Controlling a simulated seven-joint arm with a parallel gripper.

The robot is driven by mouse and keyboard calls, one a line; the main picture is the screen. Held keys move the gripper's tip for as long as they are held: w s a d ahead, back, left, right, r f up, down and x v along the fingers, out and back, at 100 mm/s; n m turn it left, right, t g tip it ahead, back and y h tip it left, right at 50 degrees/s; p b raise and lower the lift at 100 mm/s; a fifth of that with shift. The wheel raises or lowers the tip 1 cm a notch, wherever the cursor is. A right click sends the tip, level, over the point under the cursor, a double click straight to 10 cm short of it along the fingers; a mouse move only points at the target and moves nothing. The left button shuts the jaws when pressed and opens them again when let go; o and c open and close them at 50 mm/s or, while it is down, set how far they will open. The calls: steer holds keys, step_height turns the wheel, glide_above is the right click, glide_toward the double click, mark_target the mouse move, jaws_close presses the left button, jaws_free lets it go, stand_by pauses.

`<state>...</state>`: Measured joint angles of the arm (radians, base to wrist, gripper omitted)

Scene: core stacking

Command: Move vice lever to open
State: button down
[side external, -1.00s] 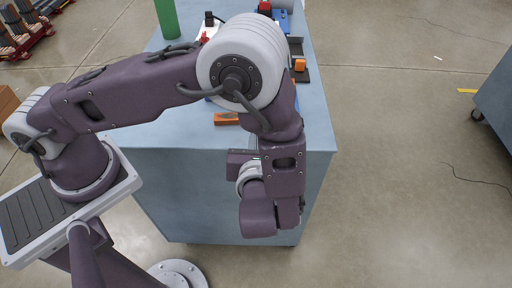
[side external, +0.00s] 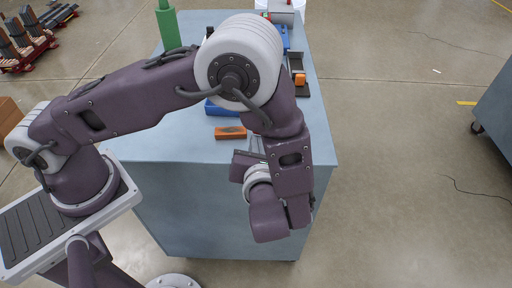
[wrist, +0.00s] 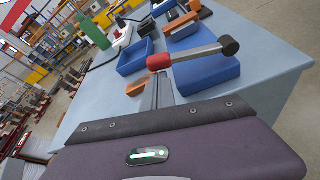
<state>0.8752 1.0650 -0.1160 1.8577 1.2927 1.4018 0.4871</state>
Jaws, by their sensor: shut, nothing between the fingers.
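In the wrist view, a blue vice body (wrist: 208,76) sits on the table. Its lever (wrist: 195,54) is a silver bar with a red end at left and a dark round knob (wrist: 229,45) at right, lying roughly across the picture above the body. My gripper (wrist: 162,80) points at the table, its thin grey fingers shut and empty just below the red end; I cannot tell whether they touch it. In the side external view, my gripper (side external: 257,143) is at the table's near edge, and my arm hides the vice.
An orange-brown block (side external: 230,132) lies left of my gripper on the table (side external: 180,140). A blue bin (wrist: 135,57) stands behind it. A green bottle (side external: 168,27) and other tools are at the far end. The table's front left is clear.

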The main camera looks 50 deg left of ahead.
steer(key=r+m, duration=0.1)
steer(key=r+y, duration=0.1)
steer(key=r+m+g, duration=0.1)
steer(key=shift+w+d+r+m, duration=0.15)
steer(key=shift+w+d+m, duration=0.15)
steer(key=shift+w+d, duration=0.05)
steer(key=w+d+r+m+y, duration=0.1)
steer(key=w+d+r+m, duration=0.1)
steer(key=w+d+r, duration=0.4)
steer(key=shift+y, duration=0.4)
steer(key=shift+w+d+m, duration=0.1)
steer(key=shift+m, duration=0.2)
stand_by(0.4)
steer(key=f+v, duration=0.1)
steer(key=v, duration=0.8)
steer(key=shift+d+f, duration=0.55)
steer(key=shift+g, duration=0.3)
